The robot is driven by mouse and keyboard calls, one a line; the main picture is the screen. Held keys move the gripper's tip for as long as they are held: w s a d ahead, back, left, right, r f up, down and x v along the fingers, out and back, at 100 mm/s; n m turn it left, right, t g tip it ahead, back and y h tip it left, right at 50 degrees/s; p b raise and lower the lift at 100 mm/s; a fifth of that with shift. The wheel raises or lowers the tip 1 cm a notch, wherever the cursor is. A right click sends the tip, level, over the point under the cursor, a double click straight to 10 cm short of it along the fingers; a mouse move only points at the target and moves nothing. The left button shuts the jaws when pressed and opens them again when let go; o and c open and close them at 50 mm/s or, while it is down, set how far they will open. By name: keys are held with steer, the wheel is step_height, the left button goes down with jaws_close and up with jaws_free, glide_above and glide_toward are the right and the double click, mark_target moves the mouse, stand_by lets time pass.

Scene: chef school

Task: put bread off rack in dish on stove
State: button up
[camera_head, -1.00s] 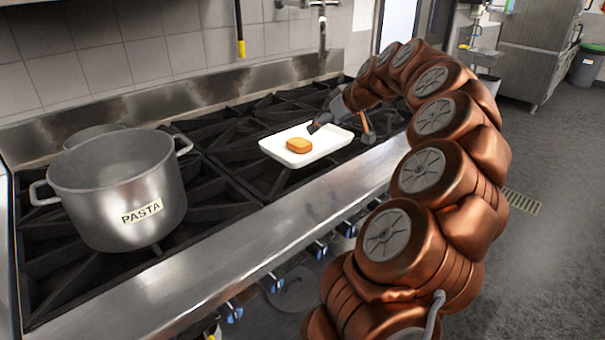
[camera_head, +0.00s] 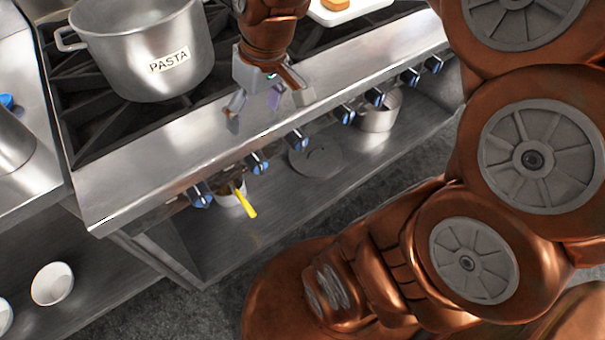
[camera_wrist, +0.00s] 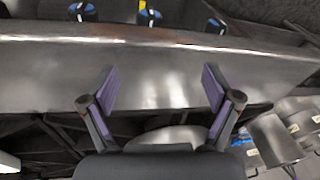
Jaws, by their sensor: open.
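The bread (camera_head: 335,5) is a small orange-brown piece lying in the white dish (camera_head: 372,6) on the stove. Both are cut off by the top edge of the head view. My gripper (camera_head: 268,108) is open and empty over the stove's steel front ledge (camera_head: 160,172), to the left of and nearer than the dish. In the wrist view my gripper (camera_wrist: 160,100) has its two purple-padded fingers spread above the bare steel ledge. A rack is not clearly in view.
A large steel pot labelled PASTA (camera_head: 150,50) stands on the burners to the left of my gripper. Blue stove knobs (camera_head: 257,162) stick out along the front. A shelf below holds a pan (camera_head: 378,112), and white bowls (camera_head: 52,284) are at lower left.

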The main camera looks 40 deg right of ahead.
steer(key=s+a+f+m+g+h, duration=0.1)
steer(key=s+f, duration=0.2)
steer(key=s, duration=0.5)
steer(key=s+a+f+m+g+h, duration=0.1)
steer(key=s+f+g, duration=0.1)
steer(key=s, duration=0.6)
steer(key=shift+s+f, duration=0.25)
steer(key=shift+f, duration=0.65)
step_height(320, 180, up, 10)
steer(key=p, duration=1)
steer(key=shift+w+r, duration=0.15)
